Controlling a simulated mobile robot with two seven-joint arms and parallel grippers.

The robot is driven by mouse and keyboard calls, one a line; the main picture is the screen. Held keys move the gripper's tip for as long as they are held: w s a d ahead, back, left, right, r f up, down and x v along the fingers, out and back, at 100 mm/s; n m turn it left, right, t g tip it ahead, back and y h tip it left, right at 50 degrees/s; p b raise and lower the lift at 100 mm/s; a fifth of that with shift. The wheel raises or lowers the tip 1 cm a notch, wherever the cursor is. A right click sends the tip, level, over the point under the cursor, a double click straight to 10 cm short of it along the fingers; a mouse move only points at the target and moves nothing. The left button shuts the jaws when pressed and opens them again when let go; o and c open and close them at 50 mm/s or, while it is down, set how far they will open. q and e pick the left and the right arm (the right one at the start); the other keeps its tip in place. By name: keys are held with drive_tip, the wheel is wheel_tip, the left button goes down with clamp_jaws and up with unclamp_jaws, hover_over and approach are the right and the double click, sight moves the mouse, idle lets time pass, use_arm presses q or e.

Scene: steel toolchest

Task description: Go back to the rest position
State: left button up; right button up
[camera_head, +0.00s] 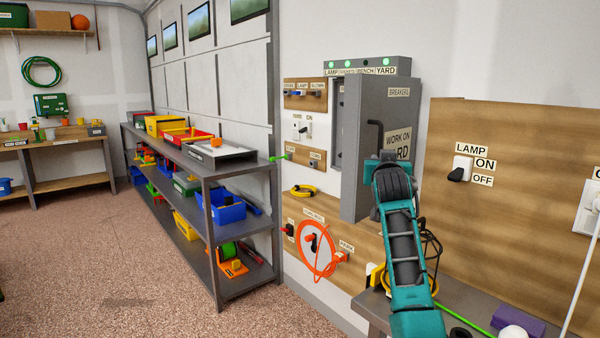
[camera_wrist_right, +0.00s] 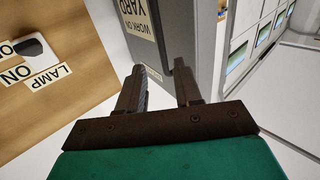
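My right arm reaches up in the head view, and its gripper (camera_head: 384,168) is in front of the grey breaker cabinet door (camera_head: 398,100). In the right wrist view the two dark fingers of this gripper (camera_wrist_right: 160,80) are apart with nothing visible between them. The door, also in the wrist view (camera_wrist_right: 160,20), stands swung out, with a dark handle (camera_head: 375,132) and a "WORK ON YARD" label. The arm hides part of the door's lower edge; contact cannot be told. My left gripper is not in view.
A wooden panel with a lamp switch (camera_head: 460,168) is right of the arm. A bench (camera_head: 470,300) below holds a purple block (camera_head: 518,322) and cables. An orange cable (camera_head: 318,250) hangs at left. Steel shelving (camera_head: 215,185) lines the wall; the floor (camera_head: 110,270) at left is open.

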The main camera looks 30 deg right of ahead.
drive_tip(key=s+a+f+n+y, duration=0.2)
drive_tip(key=a+f+n+y, duration=0.2)
drive_tip(key=a+f, duration=0.8)
drive_tip(key=s+a+f+n+y, duration=0.4)
drive_tip(key=a+f, duration=0.4)
drive_tip(key=f, duration=0.8)
drive_tip(key=s+a+f+n+g+y, duration=0.1)
drive_tip(key=s+a+f+y, duration=0.2)
drive_tip(key=s+a+f, duration=0.5)
drive_tip(key=s+a+f+n+g+y, duration=0.1)
drive_tip(key=s+a+f+n+y, duration=0.1)
drive_tip(key=s+a+f, duration=0.6)
drive_tip(key=s+a+y, duration=0.1)
drive_tip(key=s+a, duration=0.2)
drive_tip(key=s, duration=0.2)
drive_tip(key=shift+s+a+g, duration=0.15)
drive_tip(key=shift+a+g, duration=0.1)
drive_tip(key=shift+g, duration=0.05)
drive_tip(key=shift+d, duration=0.15)
